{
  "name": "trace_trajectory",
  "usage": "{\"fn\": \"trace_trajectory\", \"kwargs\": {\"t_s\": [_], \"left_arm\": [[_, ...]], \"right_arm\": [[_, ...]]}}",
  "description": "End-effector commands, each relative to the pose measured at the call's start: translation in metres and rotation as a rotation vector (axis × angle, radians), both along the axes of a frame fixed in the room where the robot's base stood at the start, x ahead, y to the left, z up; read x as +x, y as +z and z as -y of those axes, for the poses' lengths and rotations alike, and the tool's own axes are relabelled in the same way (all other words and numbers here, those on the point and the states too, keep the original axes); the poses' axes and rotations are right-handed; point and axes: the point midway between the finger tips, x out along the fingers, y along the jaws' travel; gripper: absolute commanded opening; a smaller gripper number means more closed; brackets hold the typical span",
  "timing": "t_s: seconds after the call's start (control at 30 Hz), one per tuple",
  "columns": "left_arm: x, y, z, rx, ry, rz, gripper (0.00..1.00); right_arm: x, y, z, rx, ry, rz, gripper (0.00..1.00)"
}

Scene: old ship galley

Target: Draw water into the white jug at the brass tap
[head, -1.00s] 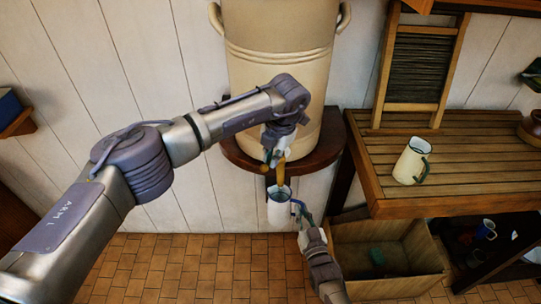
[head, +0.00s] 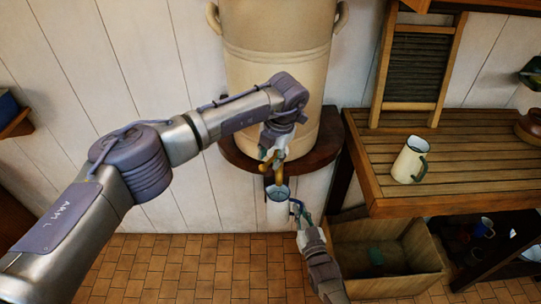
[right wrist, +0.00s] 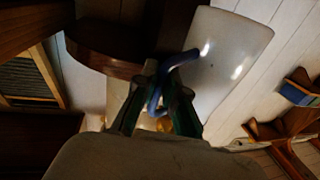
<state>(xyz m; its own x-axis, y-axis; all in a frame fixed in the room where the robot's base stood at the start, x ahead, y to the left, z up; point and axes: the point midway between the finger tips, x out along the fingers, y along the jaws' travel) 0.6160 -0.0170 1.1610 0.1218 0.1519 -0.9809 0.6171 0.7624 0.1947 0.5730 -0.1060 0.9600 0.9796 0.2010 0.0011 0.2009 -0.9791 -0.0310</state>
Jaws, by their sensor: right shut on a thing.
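The white jug (head: 279,216) is upright under the brass tap (head: 279,178), below the big cream urn. Its round mouth faces up and looks blue-grey inside; I cannot tell the level of any water. My right gripper (head: 297,208) is shut on the jug's blue handle. The right wrist view shows the jug's pale wall (right wrist: 228,72) and the blue handle (right wrist: 168,72) between the fingers (right wrist: 160,108). My left gripper (head: 272,152) is at the top of the tap, by its lever; its fingers partly cover it, and their grip is unclear.
The cream urn (head: 280,65) stands on a dark rounded shelf (head: 325,150). A slatted wooden table (head: 460,160) at the right holds a cream jug with a green handle (head: 408,162) and a washboard (head: 414,70). A wooden crate (head: 420,250) is below. Tiled floor is clear at left.

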Motion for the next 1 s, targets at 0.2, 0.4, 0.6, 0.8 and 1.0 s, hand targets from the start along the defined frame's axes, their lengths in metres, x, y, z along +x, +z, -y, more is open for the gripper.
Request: {"fn": "trace_trajectory", "kwargs": {"t_s": [0.2, 0.4, 0.6, 0.8, 1.0], "left_arm": [[-0.002, 0.031, 0.005, -0.002, -0.002, 0.004, 0.37], [-0.007, 0.073, 0.012, -0.001, -0.002, 0.006, 0.37], [-0.011, 0.103, 0.016, -0.001, -0.001, 0.003, 0.37], [-0.013, 0.115, 0.018, 0.000, 0.001, 0.002, 0.37], [-0.013, 0.116, 0.018, -0.001, 0.000, 0.001, 0.37]], "right_arm": [[0.001, 0.002, 0.000, 0.002, 0.000, 0.003, 0.00], [0.001, 0.001, 0.000, 0.002, 0.000, 0.003, 0.00], [0.001, 0.001, 0.000, 0.002, 0.000, 0.004, 0.00], [0.001, 0.001, 0.000, 0.002, 0.000, 0.004, 0.00], [0.001, 0.002, 0.000, 0.002, 0.000, 0.004, 0.00]]}}
